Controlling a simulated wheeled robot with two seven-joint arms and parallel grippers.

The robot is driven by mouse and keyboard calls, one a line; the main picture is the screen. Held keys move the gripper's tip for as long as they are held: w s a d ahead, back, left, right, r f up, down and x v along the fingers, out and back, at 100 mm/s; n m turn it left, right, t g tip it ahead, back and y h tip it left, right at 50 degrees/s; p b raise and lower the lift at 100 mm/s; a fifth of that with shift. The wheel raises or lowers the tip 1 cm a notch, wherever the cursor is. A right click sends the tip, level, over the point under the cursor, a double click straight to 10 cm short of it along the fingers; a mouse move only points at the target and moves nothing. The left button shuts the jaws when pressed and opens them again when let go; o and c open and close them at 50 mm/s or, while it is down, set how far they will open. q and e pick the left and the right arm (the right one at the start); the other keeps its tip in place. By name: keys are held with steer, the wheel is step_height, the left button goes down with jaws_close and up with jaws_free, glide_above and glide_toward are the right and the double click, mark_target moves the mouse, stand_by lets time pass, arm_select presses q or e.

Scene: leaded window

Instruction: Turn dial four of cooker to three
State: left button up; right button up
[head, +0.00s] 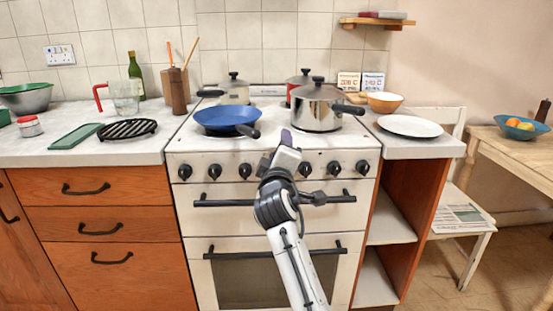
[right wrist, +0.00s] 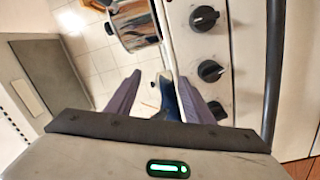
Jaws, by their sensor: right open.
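The white cooker (head: 215,215) has a row of black dials along its front panel. Three dials show left of my right gripper, the third one (head: 245,170) nearest it. Three more show to its right, the closest (head: 305,169) beside my wrist. The stretch of panel between is hidden behind my gripper and wrist, so I cannot see a dial there. My right gripper (head: 285,138) is at the cooker's front edge, open. In the right wrist view its spread fingers (right wrist: 160,77) hold nothing, and dials (right wrist: 210,70) lie right of them. Dial markings are too small to read.
On the hob are a blue frying pan (head: 227,118), its handle pointing towards the front, and a steel pot (head: 315,112). The oven handle (head: 225,202) sticks out below the dials. A white plate (head: 410,126) lies on the right worktop.

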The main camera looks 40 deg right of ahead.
steer(key=s+a+f+n+t+y+p, duration=0.15)
steer(key=s+f+n+p, duration=0.25)
steer(key=n, duration=0.9)
steer(key=s+a+f+n+y+p, duration=0.1)
steer(key=s+a+f+n+p, duration=0.25)
steer(key=n, duration=0.85)
steer(key=x, duration=0.6)
steer(key=f+b+x, duration=0.1)
steer(key=x, duration=0.2)
steer(key=shift+w+d+f, duration=0.1)
steer(key=shift+w+d, duration=0.15)
steer(key=shift+d, duration=0.1)
arm_select(q)
steer(key=shift+m, duration=0.3)
steer(key=r, duration=0.4)
steer(key=shift+a+r, duration=0.2)
steer(key=shift+r, duration=0.15)
arm_select(e)
steer(key=shift+w+d, duration=0.15)
steer(key=shift+w, duration=0.15)
steer(key=shift+c, duration=0.4)
